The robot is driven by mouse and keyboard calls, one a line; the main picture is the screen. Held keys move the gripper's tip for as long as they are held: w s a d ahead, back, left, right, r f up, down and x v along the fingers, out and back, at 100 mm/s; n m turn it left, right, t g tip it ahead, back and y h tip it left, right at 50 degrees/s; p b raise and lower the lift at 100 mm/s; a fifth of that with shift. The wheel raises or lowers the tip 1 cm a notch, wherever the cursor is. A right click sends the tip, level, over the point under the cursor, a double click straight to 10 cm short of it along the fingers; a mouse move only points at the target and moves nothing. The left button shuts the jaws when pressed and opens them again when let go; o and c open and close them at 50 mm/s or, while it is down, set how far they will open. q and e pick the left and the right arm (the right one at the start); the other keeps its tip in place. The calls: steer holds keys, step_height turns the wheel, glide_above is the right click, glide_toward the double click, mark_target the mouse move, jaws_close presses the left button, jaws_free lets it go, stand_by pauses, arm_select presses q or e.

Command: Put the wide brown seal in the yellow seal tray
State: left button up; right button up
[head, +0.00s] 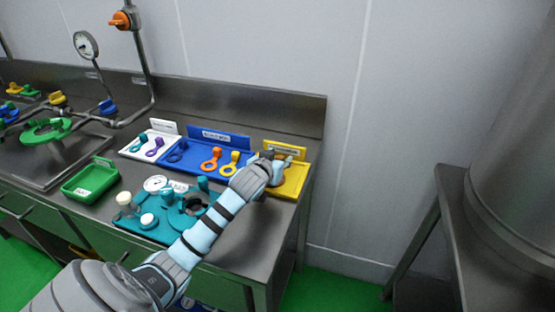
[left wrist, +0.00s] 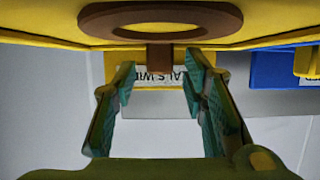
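The wide brown seal (left wrist: 160,18), a flat ring with a short tab, shows at the top of the left wrist view against the yellow seal tray (left wrist: 60,18). The tray is at the right end of the counter in the head view (head: 292,186). My left gripper (head: 279,160) is over the tray, and its hand hides the seal there. In the left wrist view its two teal fingers (left wrist: 160,85) stand apart, with the seal's tab in line with the gap and clear space on both sides. My right gripper is in neither view.
A blue tray (head: 188,164) with ring-ended pieces adjoins the yellow tray, and a white tray (head: 133,149) is further left. A green bin (head: 88,180) and a teal fixture (head: 140,226) stand nearer the front. The counter's right end is close to the yellow tray.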

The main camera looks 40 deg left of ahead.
arm_select(q)
steer(key=shift+s, duration=0.1)
steer(key=p+v, duration=0.3)
steer(key=v, duration=0.9)
